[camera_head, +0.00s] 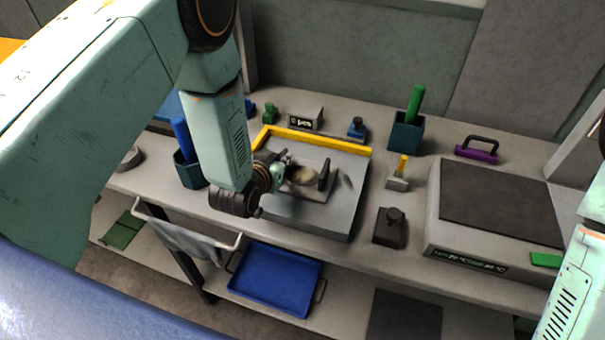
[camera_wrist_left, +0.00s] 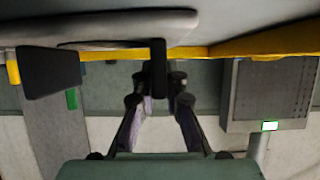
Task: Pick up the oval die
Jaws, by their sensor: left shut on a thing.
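My left gripper (camera_head: 286,172) reaches down over the grey plate (camera_head: 335,222) with a yellow fence (camera_head: 325,140). A flat grey piece with a brownish oval face (camera_head: 303,176), apparently the oval die, lies at its fingers above the plate. A dark upright handle (camera_head: 325,174) stands at that piece's right side. In the left wrist view the fingers (camera_wrist_left: 160,82) close around a dark upright bar (camera_wrist_left: 158,62), under a rounded grey piece (camera_wrist_left: 110,28). The fingers partly hide the hold. My right gripper is out of view; only its arm shows at lower right.
A dark block with a knob (camera_head: 390,229) and a yellow-handled stamp (camera_head: 397,176) stand right of the plate. A large grey unit with a dark top (camera_head: 500,200) is farther right. Green-handled (camera_head: 407,134) and blue-handled (camera_head: 188,168) holders stand nearby. A blue tray (camera_head: 275,278) lies below.

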